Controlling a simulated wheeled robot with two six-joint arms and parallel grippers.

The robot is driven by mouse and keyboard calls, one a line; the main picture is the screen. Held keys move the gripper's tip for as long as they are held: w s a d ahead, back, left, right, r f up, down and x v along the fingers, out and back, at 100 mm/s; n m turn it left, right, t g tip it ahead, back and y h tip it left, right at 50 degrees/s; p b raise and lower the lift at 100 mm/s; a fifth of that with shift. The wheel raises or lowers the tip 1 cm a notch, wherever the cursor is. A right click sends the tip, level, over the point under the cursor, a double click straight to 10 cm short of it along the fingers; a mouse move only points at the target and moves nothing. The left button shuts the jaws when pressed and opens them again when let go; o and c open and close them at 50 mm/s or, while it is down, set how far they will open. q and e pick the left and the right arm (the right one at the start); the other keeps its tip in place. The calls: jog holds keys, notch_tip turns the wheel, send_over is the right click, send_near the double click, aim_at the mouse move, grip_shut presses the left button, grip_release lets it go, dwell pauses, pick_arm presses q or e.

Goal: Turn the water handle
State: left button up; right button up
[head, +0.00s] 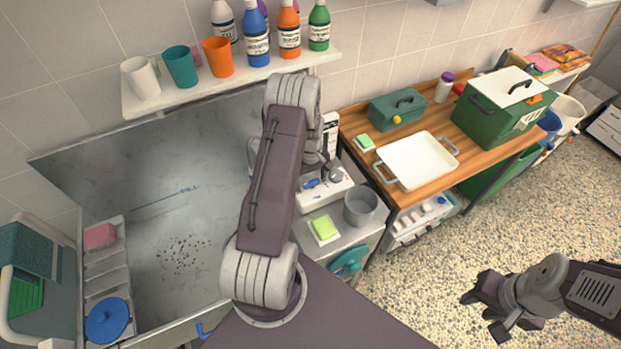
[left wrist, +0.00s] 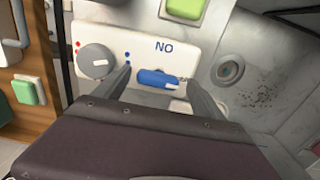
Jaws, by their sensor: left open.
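A white control panel (head: 325,193) stands at the right end of the metal tub. In the left wrist view it carries a blue handle (left wrist: 157,79) with a pale tip, lying roughly crosswise, and a round grey knob (left wrist: 97,61) with red and blue dots near it. The blue handle also shows in the head view (head: 311,184). My left gripper (left wrist: 160,76) is open, its fingers on either side of the blue handle; contact cannot be told. In the head view my left arm largely hides that gripper. My right gripper (head: 481,316) is open and empty above the floor.
The metal tub (head: 140,240) with dark specks lies left. A grey cup (head: 361,207) and a green sponge (head: 323,229) sit beside the panel. A wooden counter (head: 400,190) with a white tray (head: 425,155) is right. A bottle shelf (head: 190,90) hangs above.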

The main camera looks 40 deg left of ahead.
pick_arm(q)
jog(key=shift+w+f, duration=0.1)
jog(key=shift+w, duration=0.15)
jog(key=c, duration=1.4)
jog(key=shift+o, duration=0.2)
